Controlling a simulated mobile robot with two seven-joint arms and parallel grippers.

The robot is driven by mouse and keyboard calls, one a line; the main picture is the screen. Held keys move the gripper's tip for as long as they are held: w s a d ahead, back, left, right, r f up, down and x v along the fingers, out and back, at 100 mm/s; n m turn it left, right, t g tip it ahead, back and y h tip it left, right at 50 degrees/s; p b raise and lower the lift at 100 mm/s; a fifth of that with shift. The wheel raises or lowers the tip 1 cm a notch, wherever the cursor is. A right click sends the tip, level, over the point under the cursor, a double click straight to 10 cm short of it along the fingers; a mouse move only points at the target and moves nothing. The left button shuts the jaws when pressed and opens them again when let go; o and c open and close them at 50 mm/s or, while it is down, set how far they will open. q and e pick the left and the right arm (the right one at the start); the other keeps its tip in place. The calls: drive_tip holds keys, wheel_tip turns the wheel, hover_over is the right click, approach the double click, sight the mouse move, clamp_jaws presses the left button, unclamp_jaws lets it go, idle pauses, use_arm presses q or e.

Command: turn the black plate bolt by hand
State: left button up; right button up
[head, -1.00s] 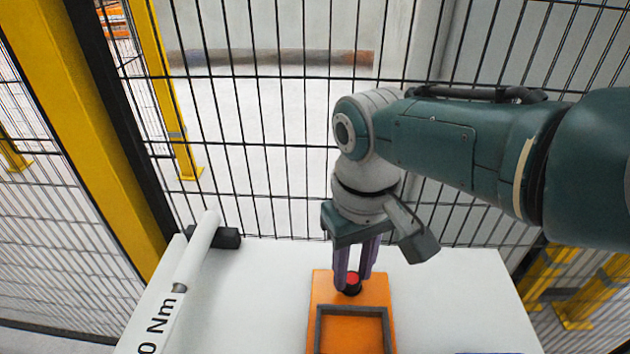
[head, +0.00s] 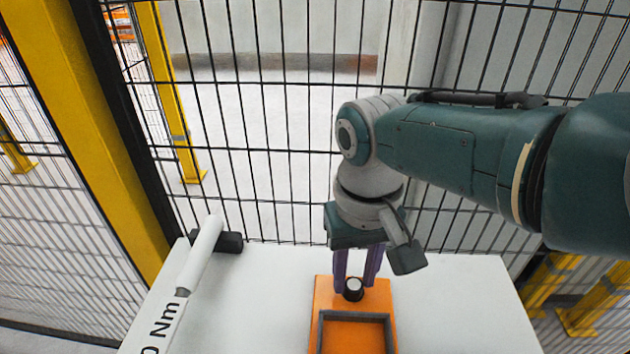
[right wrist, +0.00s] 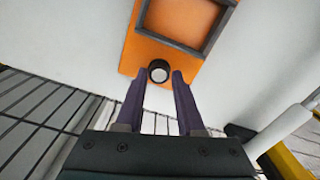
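The black plate bolt (head: 354,289) stands on the orange plate (head: 326,297), upright, with a pale round top. It also shows in the right wrist view (right wrist: 159,72). My right gripper (head: 356,281) points down at the bolt from behind, its purple fingers on either side of it. In the right wrist view the fingers (right wrist: 158,76) are apart, and narrow gaps show between them and the bolt. My left gripper is in neither view.
The plate carries a raised dark square frame (head: 354,318) in front of the bolt. A white torque wrench marked Nm (head: 190,275) lies at the left of the white table (head: 450,290), near a black block (head: 230,242). A mesh fence (head: 265,180) stands close behind.

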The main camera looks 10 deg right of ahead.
sight(354, 286)
drive_tip(key=o, duration=0.4)
drive_tip(key=shift+c, duration=0.2)
wheel_tip(354, 286, up, 10)
drive_tip(key=p, duration=0.6)
drive_tip(key=shift+p, duration=0.4)
drive_tip(key=shift+s+f, duration=0.1)
